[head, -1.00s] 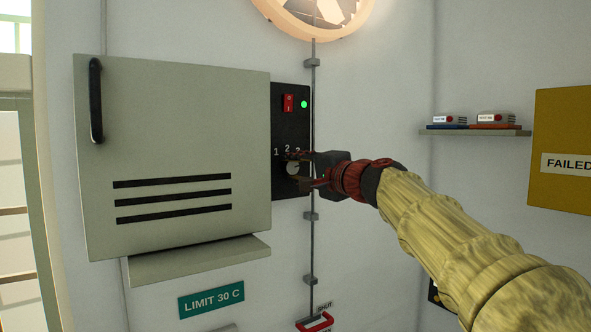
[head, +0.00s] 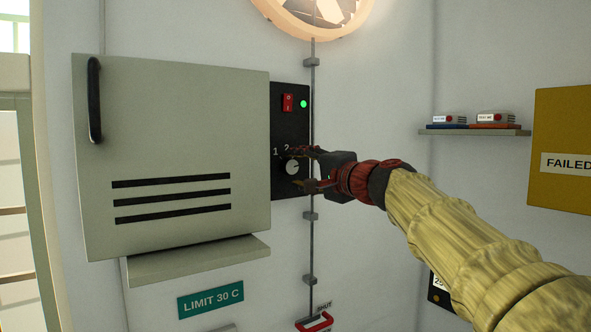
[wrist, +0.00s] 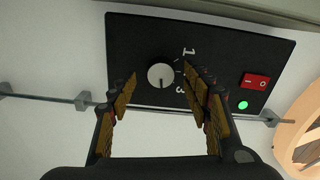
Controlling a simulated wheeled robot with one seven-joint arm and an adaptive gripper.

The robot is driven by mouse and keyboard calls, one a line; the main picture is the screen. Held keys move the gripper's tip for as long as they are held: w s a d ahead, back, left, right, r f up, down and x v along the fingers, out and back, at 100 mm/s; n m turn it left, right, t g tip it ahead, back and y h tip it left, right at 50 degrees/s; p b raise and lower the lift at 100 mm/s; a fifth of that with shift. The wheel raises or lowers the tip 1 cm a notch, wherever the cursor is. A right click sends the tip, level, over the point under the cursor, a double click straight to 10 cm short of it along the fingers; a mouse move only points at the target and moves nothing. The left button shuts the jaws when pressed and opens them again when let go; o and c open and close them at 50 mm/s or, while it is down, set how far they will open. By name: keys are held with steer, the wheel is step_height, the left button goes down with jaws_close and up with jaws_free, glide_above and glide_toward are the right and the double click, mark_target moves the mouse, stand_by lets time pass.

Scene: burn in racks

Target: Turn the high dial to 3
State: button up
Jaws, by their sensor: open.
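The dial (head: 291,167) is a pale round knob low on the black control panel (head: 279,112), below printed numbers. In the wrist view the dial (wrist: 161,75) shows whole between my fingers, and its dark mark points down, toward the right side of the panel in the head view. The 1 and the 3 show in the wrist view; the 2 is hidden behind a finger there. My gripper (head: 307,168) is open and empty just in front of the dial, its fingers either side of it with gaps. I see only this one dial.
A red switch (head: 288,102) and a lit green lamp (head: 304,104) sit above the dial. The grey cabinet door (head: 180,150) is left of the panel.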

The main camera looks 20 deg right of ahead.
steer(key=v, duration=1)
steer(key=shift+s, duration=0.2)
steer(key=s+f+n+g+h, duration=0.1)
steer(key=s+f+n+g, duration=0.15)
steer(key=f, duration=0.75)
steer(key=s+f+n+g+h, duration=0.1)
steer(key=f+g, duration=0.2)
steer(key=f, duration=0.7)
steer(key=s+a+f+n+g+h+b, duration=0.1)
steer(key=s+f+n+g+b, duration=0.1)
steer(key=s+f, duration=0.6)
steer(key=s+a+f+n+g+h+b, duration=0.1)
steer(key=s+f+n+b, duration=0.3)
steer(key=s+f, duration=0.5)
steer(key=s+a+f+n+g+h+b, duration=0.1)
steer(key=s+f+n+g+b, duration=0.2)
steer(key=f, duration=1.7)
steer(key=shift+s+a+h+b, duration=0.35)
steer(key=shift+s+b, duration=0.8)
steer(key=shift+s, duration=1.7)
